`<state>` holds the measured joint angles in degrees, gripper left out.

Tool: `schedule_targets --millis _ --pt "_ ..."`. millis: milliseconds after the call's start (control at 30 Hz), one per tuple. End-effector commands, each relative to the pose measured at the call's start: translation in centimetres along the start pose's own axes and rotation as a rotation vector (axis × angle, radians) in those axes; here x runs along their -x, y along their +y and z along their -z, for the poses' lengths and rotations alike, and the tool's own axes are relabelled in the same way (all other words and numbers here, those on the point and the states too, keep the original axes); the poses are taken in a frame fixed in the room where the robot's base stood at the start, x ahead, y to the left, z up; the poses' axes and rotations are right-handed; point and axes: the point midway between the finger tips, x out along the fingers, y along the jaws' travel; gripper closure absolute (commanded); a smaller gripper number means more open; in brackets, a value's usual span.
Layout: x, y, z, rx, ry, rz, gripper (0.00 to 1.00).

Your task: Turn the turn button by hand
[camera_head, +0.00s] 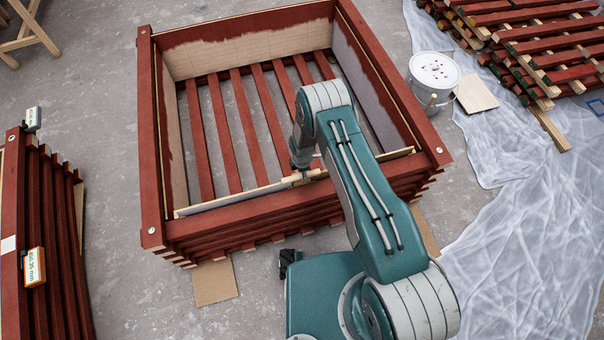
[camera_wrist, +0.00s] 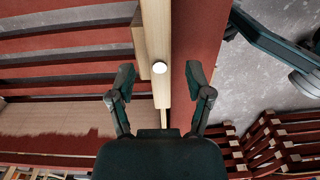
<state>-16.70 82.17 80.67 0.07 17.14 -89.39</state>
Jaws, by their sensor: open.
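The turn button is a pale wooden piece (camera_wrist: 161,92) with a round white screw head (camera_wrist: 159,67), seen in the middle of the wrist view. It lies along the top of a red crate wall. In the head view the pale wood of the button (camera_head: 292,178) shows at the middle of the crate's near wall, partly hidden by my arm. My gripper (camera_wrist: 160,71) is open, with one finger on each side of the button and a visible gap on both sides. In the head view my gripper (camera_head: 304,163) is mostly hidden behind my wrist.
The red slatted crate (camera_head: 148,130) has tall walls around the gripper. A white bucket (camera_head: 434,72) stands beyond its right side. Stacked red battens (camera_head: 540,45) lie at top right by plastic sheeting (camera_head: 530,220). More red battens (camera_head: 45,200) stand at left.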

Motion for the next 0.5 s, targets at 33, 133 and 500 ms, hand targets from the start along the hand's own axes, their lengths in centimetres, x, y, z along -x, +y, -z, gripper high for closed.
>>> schedule_targets --millis 33,133,500 --pt "-0.63 -0.04 0.08 0.001 -0.001 0.001 0.34" --pt "-1.28 0.01 0.10 0.001 -0.001 0.000 0.34" --pt "-1.55 0.00 0.01 0.000 0.001 -0.001 0.57"
